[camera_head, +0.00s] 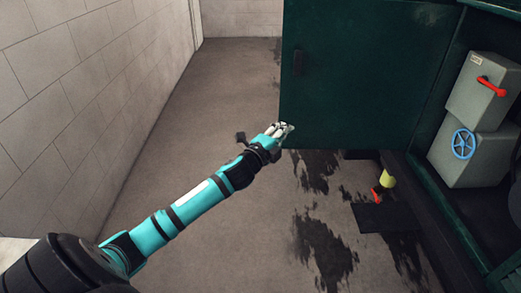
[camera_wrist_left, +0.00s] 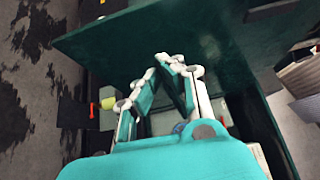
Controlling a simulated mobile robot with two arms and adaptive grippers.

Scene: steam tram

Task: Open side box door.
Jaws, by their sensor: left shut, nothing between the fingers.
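My left gripper (camera_head: 287,128) is shut and empty, at the lower free corner of the door. In the left wrist view its fingertips (camera_wrist_left: 168,62) are close together in front of the green door panel (camera_wrist_left: 215,40). I cannot tell whether they touch the door. My right gripper is not in view.
Grey boxes with a red lever (camera_head: 491,87) and a blue handwheel (camera_head: 463,143) stand in the opening. A yellow and red fitting (camera_head: 387,180) sits below the door. A pale block wall (camera_head: 90,90) runs along the left, with free stained floor (camera_head: 205,110) between.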

